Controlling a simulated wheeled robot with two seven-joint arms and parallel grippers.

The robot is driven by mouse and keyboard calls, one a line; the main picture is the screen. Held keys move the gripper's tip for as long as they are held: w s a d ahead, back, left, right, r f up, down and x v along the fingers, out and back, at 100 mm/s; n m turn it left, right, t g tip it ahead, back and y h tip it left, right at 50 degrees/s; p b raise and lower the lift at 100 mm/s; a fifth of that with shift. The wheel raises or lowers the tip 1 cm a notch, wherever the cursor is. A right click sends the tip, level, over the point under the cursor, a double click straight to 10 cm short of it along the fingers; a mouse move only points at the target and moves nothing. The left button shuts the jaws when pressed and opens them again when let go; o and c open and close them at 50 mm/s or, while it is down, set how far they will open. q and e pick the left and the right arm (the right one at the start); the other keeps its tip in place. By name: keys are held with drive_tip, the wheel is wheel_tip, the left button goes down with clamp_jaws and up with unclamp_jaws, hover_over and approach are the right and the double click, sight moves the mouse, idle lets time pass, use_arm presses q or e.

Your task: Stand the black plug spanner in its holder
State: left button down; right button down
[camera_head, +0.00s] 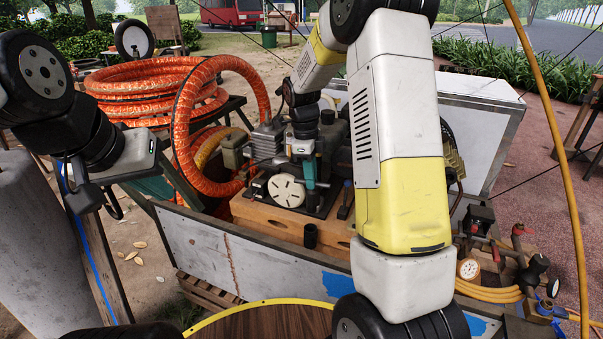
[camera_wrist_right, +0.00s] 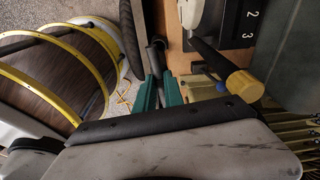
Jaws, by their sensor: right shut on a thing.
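My right gripper (camera_head: 308,179) reaches down over the cart's wooden board, its green fingers pointing downward. In the right wrist view, the green fingers (camera_wrist_right: 158,92) are closed around a dark tubular piece (camera_wrist_right: 152,60), which I take for the black plug spanner. Its lower part is hidden by the fingers, and I cannot tell whether it touches anything below. A short black upright tube (camera_head: 310,236), perhaps the holder, shows at the board's front edge. My left gripper (camera_head: 92,196) hangs at the left, away from the board; its fingertips are unclear.
The wooden board (camera_head: 262,217) carries a machine with a white round dial (camera_head: 286,190). Orange hose coils (camera_head: 150,88) stand at the left. A pressure gauge (camera_head: 468,268) and valves are at the right. A yellow-handled tool (camera_wrist_right: 243,86) lies close to the right fingers.

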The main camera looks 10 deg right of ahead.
sight(310, 192)
drive_tip(key=shift+r+m, duration=0.2)
drive_tip(key=shift+m, duration=0.5)
drive_tip(key=shift+f, duration=3.1)
wheel_tip(310, 192, down, 8)
drive_tip(key=c, duration=1.4)
unclamp_jaws()
drive_tip(key=shift+f, duration=0.1)
drive_tip(key=shift+o, duration=0.4)
